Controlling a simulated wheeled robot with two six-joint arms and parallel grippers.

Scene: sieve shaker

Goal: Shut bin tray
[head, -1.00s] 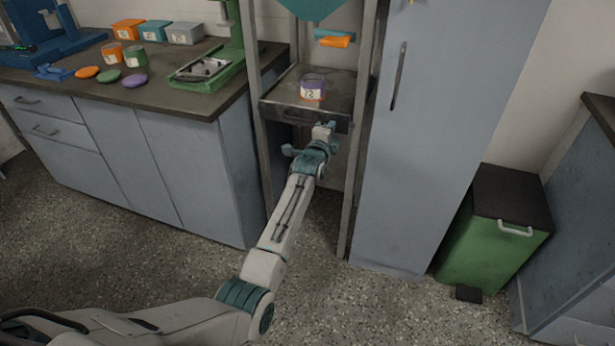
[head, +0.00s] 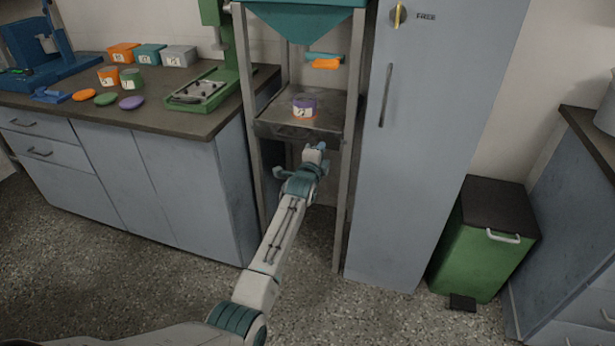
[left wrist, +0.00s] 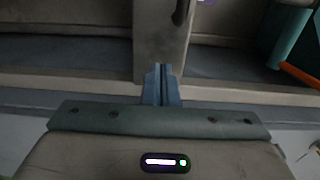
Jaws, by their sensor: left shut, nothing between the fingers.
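The bin tray (head: 272,125) is a dark metal tray in the upright metal frame, under the teal hopper (head: 305,20). A purple container with an orange-edged label (head: 304,107) stands on it. My left gripper (head: 318,148) is shut and empty, just in front of and slightly below the tray's front. I cannot tell whether it touches the tray. In the left wrist view its shut fingertips (left wrist: 162,70) point at a grey-brown panel (left wrist: 158,42) with a dark handle (left wrist: 181,12) above. My right gripper is not in view.
A tall blue-grey cabinet (head: 430,150) stands close on the frame's right, a counter (head: 180,118) on its left. A teal and orange lever (head: 325,62) hangs above the tray. A green pedal bin (head: 480,245) stands at the right. The floor in front is clear.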

